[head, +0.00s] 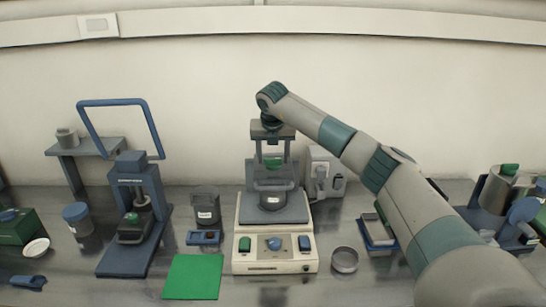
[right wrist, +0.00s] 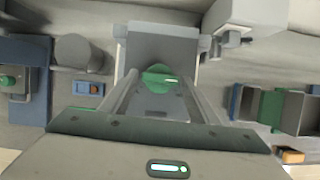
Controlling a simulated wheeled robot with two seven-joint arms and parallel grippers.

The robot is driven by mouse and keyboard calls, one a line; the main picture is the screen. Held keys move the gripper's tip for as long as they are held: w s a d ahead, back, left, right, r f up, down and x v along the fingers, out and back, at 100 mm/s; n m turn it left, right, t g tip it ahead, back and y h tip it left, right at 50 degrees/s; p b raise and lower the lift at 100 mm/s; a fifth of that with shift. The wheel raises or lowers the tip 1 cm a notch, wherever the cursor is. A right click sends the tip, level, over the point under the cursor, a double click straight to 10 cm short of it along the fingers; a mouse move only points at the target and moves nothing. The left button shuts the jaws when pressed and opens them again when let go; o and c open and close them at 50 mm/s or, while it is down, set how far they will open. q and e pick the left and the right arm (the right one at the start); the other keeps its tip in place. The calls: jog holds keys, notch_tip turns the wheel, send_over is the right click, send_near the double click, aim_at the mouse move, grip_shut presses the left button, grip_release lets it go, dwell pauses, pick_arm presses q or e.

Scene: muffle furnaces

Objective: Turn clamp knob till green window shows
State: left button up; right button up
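A green knob (head: 272,163) sits on top of a dark round part of the cream-based bench device (head: 276,262); it also shows in the right wrist view (right wrist: 158,78). My right gripper (head: 273,155) is above the device, pointing down. Its two fingers appear apart, one on each side of the knob, with visible gaps; in the right wrist view (right wrist: 160,82) the knob lies between them. I cannot tell how deep the fingertips reach. I see no separate green window; my gripper covers part of the device top. My left gripper is not in view.
The device's front has a green button, a blue dial and a blue switch. A blue press (head: 132,215), a dark jar (head: 205,205) and a green mat (head: 194,277) are left. A grey box (head: 325,172), a round dish (head: 345,259) and a blue tray (head: 377,232) are right.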

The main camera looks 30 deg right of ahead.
jog(key=shift+o, duration=0.6)
jog(key=shift+s+a+r+b, duration=0.15)
jog(key=shift+r+b, duration=0.15)
jog(key=shift+r, duration=0.2)
pick_arm(q)
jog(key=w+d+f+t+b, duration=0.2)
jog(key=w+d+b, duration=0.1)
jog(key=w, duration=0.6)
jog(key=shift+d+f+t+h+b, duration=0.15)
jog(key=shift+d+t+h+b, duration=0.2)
jog(key=shift+b, duration=0.35)
pick_arm(e)
jog(key=v, duration=1.6)
jog(key=shift+r, duration=0.2)
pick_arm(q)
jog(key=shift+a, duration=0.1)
